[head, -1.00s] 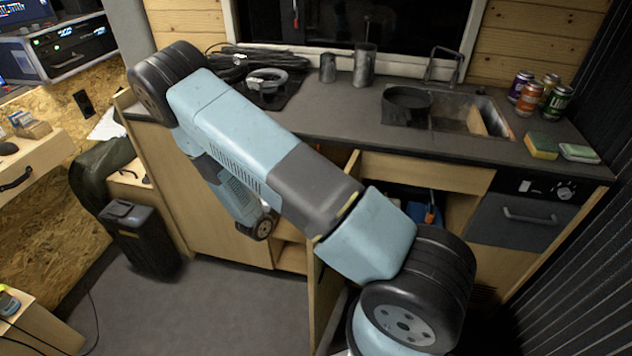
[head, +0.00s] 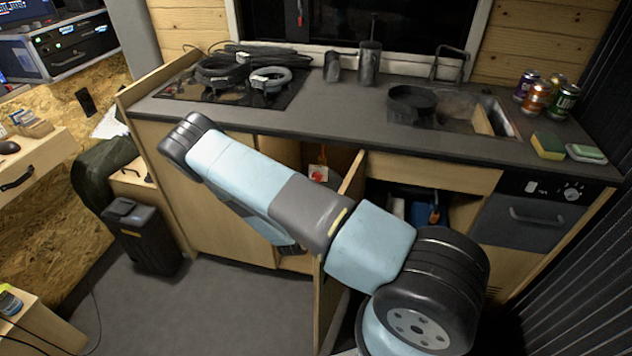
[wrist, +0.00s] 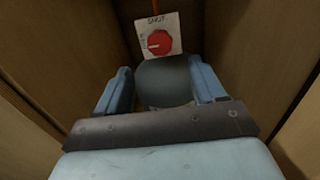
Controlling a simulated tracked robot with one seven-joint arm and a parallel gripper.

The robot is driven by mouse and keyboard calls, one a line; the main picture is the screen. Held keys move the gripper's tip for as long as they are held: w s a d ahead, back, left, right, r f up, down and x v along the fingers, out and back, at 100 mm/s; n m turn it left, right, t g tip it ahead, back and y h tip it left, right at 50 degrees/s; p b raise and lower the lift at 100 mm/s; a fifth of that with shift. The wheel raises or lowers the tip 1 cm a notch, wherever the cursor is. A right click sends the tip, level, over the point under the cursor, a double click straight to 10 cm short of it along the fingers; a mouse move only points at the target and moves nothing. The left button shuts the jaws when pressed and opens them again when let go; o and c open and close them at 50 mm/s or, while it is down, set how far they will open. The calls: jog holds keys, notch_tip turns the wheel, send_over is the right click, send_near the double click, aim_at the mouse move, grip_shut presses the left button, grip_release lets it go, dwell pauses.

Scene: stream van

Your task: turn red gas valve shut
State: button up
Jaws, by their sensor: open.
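The red gas valve (wrist: 159,42) is a round red knob on a white plate marked "SHUT" at the top, ahead of my gripper in the wrist view. A red hose or cord runs up from the plate. In the head view the valve plate (head: 319,172) shows small inside the open cupboard, and its knob is hard to make out. My gripper (wrist: 160,85) is open, its two blue fingers apart with nothing held. A dark grey rounded body (wrist: 163,80), likely a gas bottle, stands below the plate, seen between the fingers. In the head view my arm hides the gripper.
Wooden cupboard walls (wrist: 62,50) close in on both sides of my gripper. An open cupboard door (head: 343,215) stands out beside my arm. The counter (head: 340,110) above holds a hob, pots and a sink. A black box (head: 143,236) stands on the floor at left.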

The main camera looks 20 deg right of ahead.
aim_at(316, 179)
jog(key=x, duration=0.9)
jog(key=shift+w, duration=0.1)
jog(key=shift+c, duration=0.2)
jog(key=c, duration=1)
